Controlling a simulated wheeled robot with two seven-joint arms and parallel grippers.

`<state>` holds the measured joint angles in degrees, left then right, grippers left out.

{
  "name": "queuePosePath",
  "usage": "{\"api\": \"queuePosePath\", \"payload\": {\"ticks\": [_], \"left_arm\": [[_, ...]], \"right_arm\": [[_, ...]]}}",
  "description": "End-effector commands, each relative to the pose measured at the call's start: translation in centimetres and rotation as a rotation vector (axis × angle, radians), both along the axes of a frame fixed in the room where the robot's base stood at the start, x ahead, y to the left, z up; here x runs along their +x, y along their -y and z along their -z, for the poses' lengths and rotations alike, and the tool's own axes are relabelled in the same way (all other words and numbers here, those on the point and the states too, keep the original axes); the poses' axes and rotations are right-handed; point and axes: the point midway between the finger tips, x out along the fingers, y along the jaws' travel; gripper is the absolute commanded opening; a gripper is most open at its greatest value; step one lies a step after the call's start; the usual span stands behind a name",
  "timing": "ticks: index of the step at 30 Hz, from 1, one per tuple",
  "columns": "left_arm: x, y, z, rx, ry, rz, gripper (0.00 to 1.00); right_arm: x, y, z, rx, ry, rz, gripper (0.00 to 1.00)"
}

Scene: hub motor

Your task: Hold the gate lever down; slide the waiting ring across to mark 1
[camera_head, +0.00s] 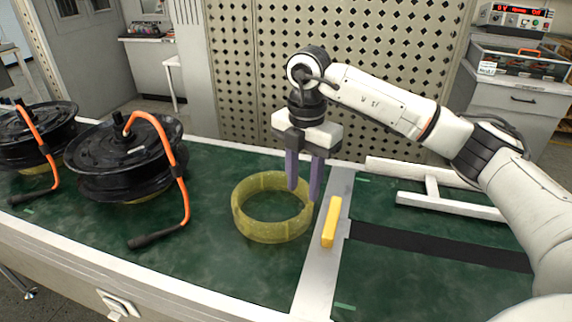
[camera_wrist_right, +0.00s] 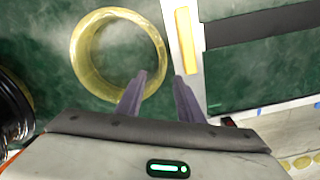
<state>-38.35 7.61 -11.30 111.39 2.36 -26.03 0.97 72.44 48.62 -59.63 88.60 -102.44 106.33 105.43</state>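The translucent yellow ring (camera_head: 272,232) lies flat on the green mat, left of a grey metal strip (camera_head: 318,273). A yellow bar (camera_head: 331,222), which looks like the gate lever, sits on that strip. My right gripper (camera_head: 303,194) points down at the ring's right side, its two purple fingers apart and nothing visibly clamped. In the right wrist view, the left finger overlaps the ring (camera_wrist_right: 78,52) and the right finger is beside the strip near the yellow bar (camera_wrist_right: 187,50). Whether the fingers touch the ring is unclear. My left gripper is out of view. No numbered mark is legible.
Two black hub motors (camera_head: 98,170) with orange cables stand at the left. A black band (camera_head: 440,246) crosses the mat right of the strip, and a white frame (camera_head: 432,188) lies behind it. The mat in front of the ring is clear.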

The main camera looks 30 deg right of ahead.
Motion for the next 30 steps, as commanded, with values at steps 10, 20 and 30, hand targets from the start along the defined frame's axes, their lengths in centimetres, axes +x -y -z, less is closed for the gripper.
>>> {"api": "queuePosePath", "payload": {"ticks": [10, 20, 30], "left_arm": [[-1.9, -0.1, 1.4, 0.005, -0.045, 0.001, 0.31], [-1.7, -0.1, 1.1, 0.003, -0.040, 0.000, 0.31], [-0.9, -0.1, 0.5, 0.002, -0.021, -0.001, 0.31]], "right_arm": [[-0.1, 0.0, 4.8, -0.001, -0.005, 0.000, 0.34], [-0.1, 0.0, 9.5, 0.000, -0.003, -0.001, 0.34], [-0.1, 0.0, 10.2, 0.000, 0.000, -0.001, 0.34]]}}
